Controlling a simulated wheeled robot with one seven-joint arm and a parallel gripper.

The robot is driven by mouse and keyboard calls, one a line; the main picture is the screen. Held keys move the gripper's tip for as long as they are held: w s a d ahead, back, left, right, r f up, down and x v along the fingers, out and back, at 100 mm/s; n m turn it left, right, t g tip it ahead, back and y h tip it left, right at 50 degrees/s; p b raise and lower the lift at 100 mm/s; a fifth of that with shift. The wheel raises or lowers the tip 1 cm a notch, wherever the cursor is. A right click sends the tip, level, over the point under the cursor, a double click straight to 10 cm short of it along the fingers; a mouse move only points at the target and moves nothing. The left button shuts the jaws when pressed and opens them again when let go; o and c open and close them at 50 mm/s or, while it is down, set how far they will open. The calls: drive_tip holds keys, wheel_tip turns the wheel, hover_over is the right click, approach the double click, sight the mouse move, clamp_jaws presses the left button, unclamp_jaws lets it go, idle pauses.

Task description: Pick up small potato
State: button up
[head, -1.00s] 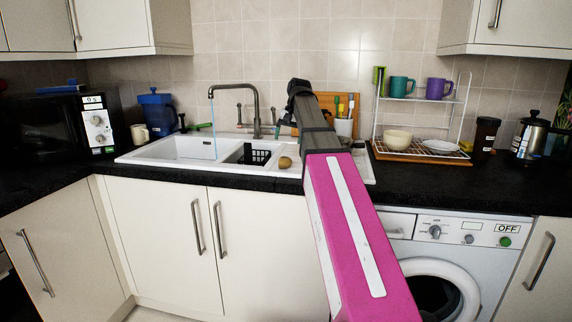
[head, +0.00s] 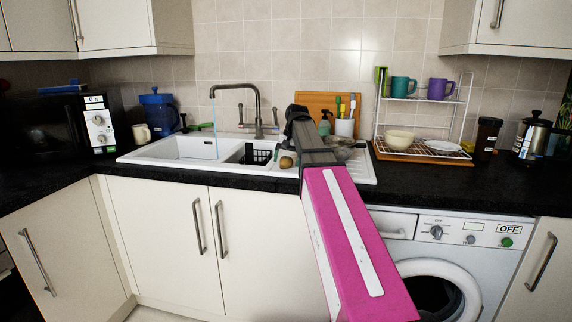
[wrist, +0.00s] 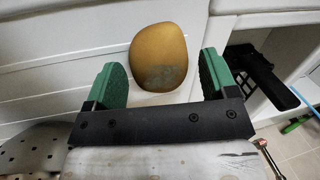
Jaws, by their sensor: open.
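The small potato (head: 286,162) lies on the white draining board of the sink, just right of the black basket. In the wrist view the brown potato (wrist: 159,57) has a grey patch and sits just beyond the fingertips, roughly midway between them. My gripper (wrist: 160,75) has two green-padded fingers spread apart, with nothing held between them. In the head view my arm reaches over the draining board, and the fingers are largely hidden there behind the arm.
The sink (head: 180,152) with its running tap (head: 258,115) is left of the potato. A metal pan or colander (wrist: 35,150) lies close by at lower left in the wrist view. A utensil cup (head: 344,127) and dish rack (head: 420,150) stand to the right.

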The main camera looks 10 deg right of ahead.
drive_tip(key=c, duration=1)
